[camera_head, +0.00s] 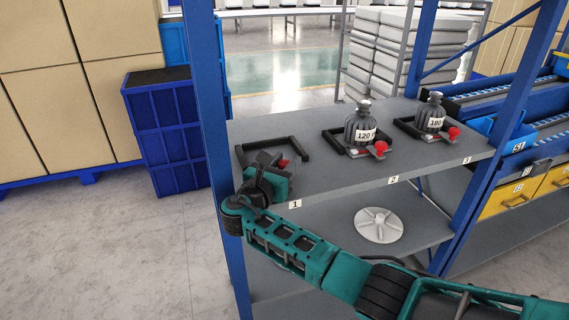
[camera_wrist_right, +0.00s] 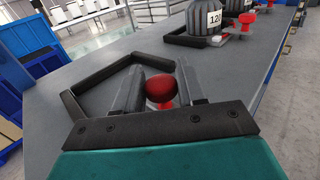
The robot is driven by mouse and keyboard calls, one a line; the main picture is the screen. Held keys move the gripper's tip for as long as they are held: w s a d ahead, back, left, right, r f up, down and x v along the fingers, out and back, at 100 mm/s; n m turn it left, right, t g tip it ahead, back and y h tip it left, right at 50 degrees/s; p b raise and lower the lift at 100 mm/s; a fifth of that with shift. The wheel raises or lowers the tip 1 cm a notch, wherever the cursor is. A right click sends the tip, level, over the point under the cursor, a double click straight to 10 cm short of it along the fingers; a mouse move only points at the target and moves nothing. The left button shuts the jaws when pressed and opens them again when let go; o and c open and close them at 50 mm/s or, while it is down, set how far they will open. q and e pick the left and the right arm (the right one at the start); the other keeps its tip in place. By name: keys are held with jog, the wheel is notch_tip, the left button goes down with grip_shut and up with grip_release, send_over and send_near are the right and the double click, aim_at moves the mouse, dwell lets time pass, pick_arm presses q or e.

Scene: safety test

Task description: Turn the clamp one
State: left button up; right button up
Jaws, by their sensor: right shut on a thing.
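The clamp at place 1 has a black frame (camera_wrist_right: 108,72) on the shelf top and a red knob (camera_wrist_right: 161,89). My right gripper (camera_wrist_right: 160,92) is shut on the red knob, with one finger on each side of it. In the head view my right gripper (camera_head: 266,182) covers most of this clamp; a bit of red (camera_head: 284,163) and the frame's far bars show. No weight stands inside this frame. The clamps at 2 and 3 have red knobs (camera_head: 381,147) (camera_head: 454,132) and hold dark weights marked 120 (camera_head: 361,124) and 180 (camera_head: 432,114). My left gripper is not in view.
The grey shelf top (camera_head: 330,183) has blue posts (camera_head: 207,110) at its ends; my right arm passes in front of its edge. A pale round disc (camera_head: 379,225) lies on the lower shelf. Blue crates (camera_head: 167,130) stand at the left, and yellow drawers (camera_head: 508,197) at the right.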

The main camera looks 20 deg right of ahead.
aim_at(284, 162)
jog(key=o, duration=0.9)
jog(key=shift+r, duration=0.15)
notch_tip(284, 162, up, 20)
jog(key=p, duration=0.3)
